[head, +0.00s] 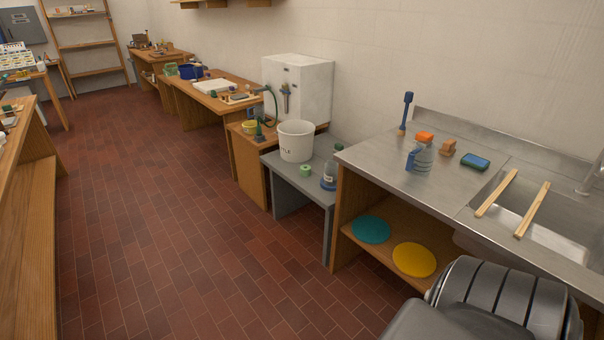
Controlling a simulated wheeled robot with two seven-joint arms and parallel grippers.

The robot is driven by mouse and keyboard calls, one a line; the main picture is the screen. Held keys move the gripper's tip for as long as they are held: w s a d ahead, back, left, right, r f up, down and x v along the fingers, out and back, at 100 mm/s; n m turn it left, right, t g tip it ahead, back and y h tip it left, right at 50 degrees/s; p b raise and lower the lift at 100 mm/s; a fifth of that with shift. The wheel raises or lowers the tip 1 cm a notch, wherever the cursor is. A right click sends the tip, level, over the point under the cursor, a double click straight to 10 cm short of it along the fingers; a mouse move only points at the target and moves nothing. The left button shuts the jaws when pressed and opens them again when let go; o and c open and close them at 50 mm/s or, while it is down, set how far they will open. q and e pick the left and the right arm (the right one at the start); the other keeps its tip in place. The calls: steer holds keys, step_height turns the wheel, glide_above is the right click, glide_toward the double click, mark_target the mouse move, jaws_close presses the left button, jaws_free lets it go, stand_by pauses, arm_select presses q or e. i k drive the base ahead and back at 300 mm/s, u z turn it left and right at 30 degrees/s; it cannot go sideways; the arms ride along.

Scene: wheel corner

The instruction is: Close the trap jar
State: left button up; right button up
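No thing in view is plainly marked as the trap jar. Neither of my grippers shows in the head view.
A white bucket (296,141) stands on the low grey table (284,178). The steel counter (378,153) holds a blue brush, a brown block, a sponge and two wooden slats across the sink. Teal and yellow discs lie on the shelf below. The tiled floor (170,220) is clear.

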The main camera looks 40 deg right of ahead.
mark_target(330, 175)
steer(key=z, duration=0.15)
steer(key=i, duration=1.25)
steer(key=z, duration=0.65)
steer(key=i, duration=1.25)
steer(key=z, duration=1.6)
steer(key=i, duration=0.8)
steer(key=z, duration=0.8)
